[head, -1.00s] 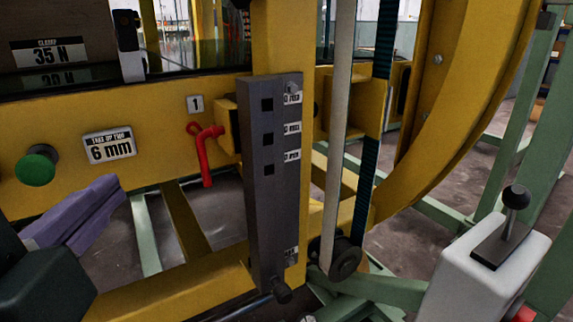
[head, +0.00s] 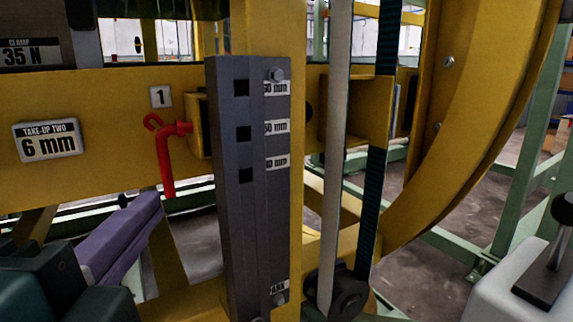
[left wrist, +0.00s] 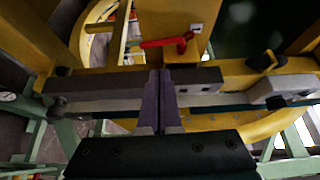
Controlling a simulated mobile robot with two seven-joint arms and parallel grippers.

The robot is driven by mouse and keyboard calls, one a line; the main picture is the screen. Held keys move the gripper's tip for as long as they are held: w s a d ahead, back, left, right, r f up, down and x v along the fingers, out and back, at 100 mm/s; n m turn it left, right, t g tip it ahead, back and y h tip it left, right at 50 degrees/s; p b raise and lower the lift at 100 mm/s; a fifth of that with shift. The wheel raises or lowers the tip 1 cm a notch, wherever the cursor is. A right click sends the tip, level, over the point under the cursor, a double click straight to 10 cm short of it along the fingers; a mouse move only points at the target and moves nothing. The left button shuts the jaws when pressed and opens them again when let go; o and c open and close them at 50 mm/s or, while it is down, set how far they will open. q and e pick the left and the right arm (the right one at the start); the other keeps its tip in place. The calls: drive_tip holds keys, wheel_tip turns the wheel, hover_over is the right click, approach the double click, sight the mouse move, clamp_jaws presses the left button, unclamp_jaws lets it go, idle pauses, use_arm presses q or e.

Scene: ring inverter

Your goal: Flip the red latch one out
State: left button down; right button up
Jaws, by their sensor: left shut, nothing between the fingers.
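The red latch (head: 168,162) is a bent red rod on the yellow frame beside the plate marked "1" (head: 160,97). Its long arm hangs down and a hooked end points up and left. It also shows in the left wrist view (left wrist: 163,42), beyond the fingertips. My left gripper (head: 152,205) has purple fingers, shut and empty, below and slightly left of the latch in the head view. In the left wrist view the closed fingers (left wrist: 160,72) point toward the latch, with no clear contact. My right gripper is not in view.
A dark grey upright bar (head: 245,200) with square holes and mm labels stands just right of the latch. A belt strip (head: 338,130) and pulley (head: 347,295) are further right. A white box (head: 500,290) with a black-knobbed lever is at lower right.

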sight(160, 169)
use_arm(q)
drive_tip(key=w, duration=0.6)
drive_tip(key=w+p, duration=0.1)
drive_tip(key=w, duration=0.2)
drive_tip(key=shift+a+r, duration=0.1)
drive_tip(key=shift+a, duration=0.2)
drive_tip(key=shift+s, duration=0.1)
drive_tip(key=shift+s+a+p, duration=0.35)
drive_tip(key=shift+s+a, duration=0.05)
drive_tip(key=shift+a, duration=0.25)
drive_tip(key=shift+s+a+p, duration=0.3)
drive_tip(key=shift+s+a, duration=0.1)
drive_tip(key=shift+a, duration=0.2)
drive_tip(key=shift+s+a, duration=0.2)
drive_tip(key=shift+a, duration=0.1)
